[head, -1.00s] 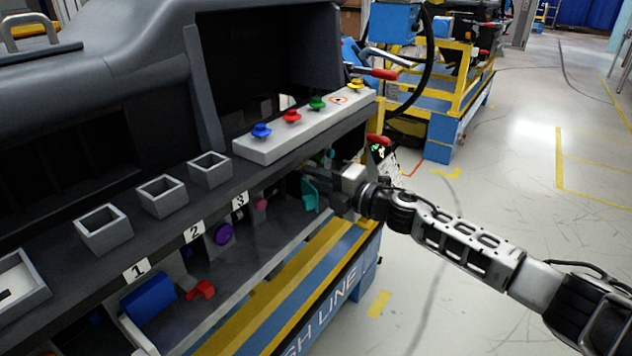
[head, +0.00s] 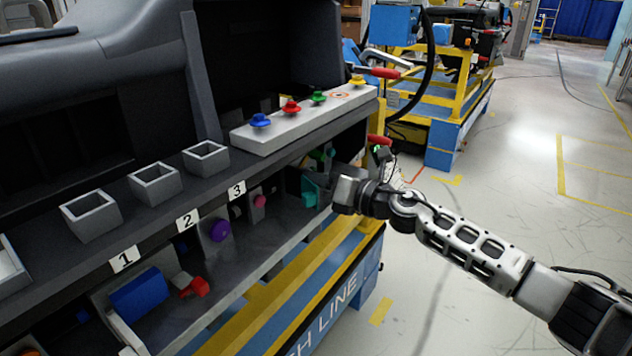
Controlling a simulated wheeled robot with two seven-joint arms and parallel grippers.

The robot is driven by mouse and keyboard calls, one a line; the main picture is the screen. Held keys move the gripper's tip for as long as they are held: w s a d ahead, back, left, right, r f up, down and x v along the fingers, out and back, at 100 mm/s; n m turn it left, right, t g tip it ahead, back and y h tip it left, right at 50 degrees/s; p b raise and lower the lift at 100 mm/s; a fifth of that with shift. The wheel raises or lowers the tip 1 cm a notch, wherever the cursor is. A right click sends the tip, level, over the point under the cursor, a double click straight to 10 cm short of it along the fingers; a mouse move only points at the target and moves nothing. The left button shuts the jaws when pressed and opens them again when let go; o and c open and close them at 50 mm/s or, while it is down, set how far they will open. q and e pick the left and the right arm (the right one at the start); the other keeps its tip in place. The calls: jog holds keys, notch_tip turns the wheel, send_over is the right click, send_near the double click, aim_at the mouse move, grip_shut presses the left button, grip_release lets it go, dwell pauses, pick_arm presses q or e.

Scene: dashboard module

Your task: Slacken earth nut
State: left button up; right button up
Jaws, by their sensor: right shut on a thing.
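My right gripper (head: 335,190) reaches in from the right to the front of the dashboard module, under its upper shelf. Its fingertips are mostly hidden at a teal part (head: 309,190) inside the lower bay, and it is shut on this part as far as I can see. The teal part could be the earth nut; no label shows it. A purple knob (head: 220,230) and a small pink knob (head: 259,201) sit further left in the bay. My left gripper is not in view.
A grey strip (head: 300,119) with blue, red, green and yellow knobs lies on the shelf above. Several open square boxes (head: 155,184) stand left of it. A blue block (head: 140,295) and a red part (head: 195,287) lie low left. The floor at right is clear.

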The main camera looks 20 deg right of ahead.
jog(key=shift+f+n, duration=0.15)
jog(key=shift+n, duration=0.45)
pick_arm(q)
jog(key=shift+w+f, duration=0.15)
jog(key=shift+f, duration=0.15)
pick_arm(e)
jog(key=o, duration=0.7)
jog(key=shift+s+d, duration=0.35)
jog(key=shift+s, duration=0.1)
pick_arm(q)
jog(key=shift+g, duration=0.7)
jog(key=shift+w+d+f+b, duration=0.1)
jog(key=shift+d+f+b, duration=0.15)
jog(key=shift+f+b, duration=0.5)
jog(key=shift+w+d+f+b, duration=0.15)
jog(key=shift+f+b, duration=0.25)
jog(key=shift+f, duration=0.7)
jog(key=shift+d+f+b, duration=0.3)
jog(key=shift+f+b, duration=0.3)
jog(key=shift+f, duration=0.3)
pick_arm(e)
jog(key=v, duration=1.5)
